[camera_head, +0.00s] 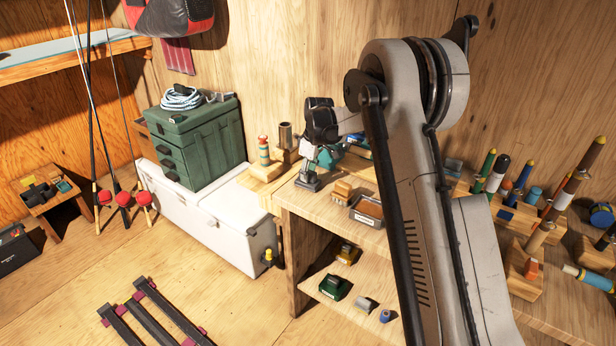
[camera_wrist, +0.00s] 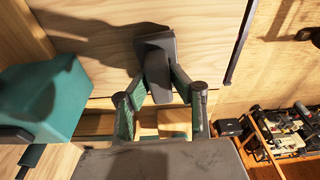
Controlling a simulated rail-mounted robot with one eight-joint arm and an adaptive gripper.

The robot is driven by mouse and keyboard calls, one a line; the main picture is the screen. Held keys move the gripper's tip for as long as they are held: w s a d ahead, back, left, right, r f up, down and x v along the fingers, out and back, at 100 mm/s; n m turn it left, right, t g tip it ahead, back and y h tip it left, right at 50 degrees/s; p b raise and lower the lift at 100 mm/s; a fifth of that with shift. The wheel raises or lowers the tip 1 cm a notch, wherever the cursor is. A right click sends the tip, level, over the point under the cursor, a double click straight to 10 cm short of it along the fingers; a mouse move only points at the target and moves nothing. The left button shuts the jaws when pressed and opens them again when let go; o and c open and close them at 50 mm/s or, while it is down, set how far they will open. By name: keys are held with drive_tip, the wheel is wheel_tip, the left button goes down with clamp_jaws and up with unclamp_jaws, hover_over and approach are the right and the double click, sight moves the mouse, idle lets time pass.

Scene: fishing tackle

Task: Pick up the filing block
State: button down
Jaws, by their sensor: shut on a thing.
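My gripper (camera_head: 310,172) points down over the left end of the wooden workbench (camera_head: 330,213). In the wrist view its fingers (camera_wrist: 158,82) come together on a dark grey block, which I take to be the filing block (camera_wrist: 155,44). The block sticks out past the fingertips, and its gripped part is partly hidden by them. In the head view the block (camera_head: 307,184) is a small grey shape at the fingertips, close to the bench top. I cannot tell whether it touches the bench.
A small wooden block (camera_head: 342,190) and a labelled tray (camera_head: 367,212) sit just right of my gripper. Wooden stands with a striped float (camera_head: 264,152) are to the left. A green tackle box (camera_head: 197,140) stands on a white cooler (camera_head: 215,215). Several floats in holders fill the bench's right.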

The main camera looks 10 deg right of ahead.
wheel_tip(320, 180, up, 3)
drive_tip(key=shift+r, duration=0.2)
drive_tip(key=s+a+r, duration=0.5)
drive_tip(key=a+r, duration=0.2)
drive_tip(key=a, duration=0.3)
drive_tip(key=shift+a+r+b, duration=0.15)
drive_tip(key=shift+a+b, duration=0.1)
drive_tip(key=shift+b, duration=0.05)
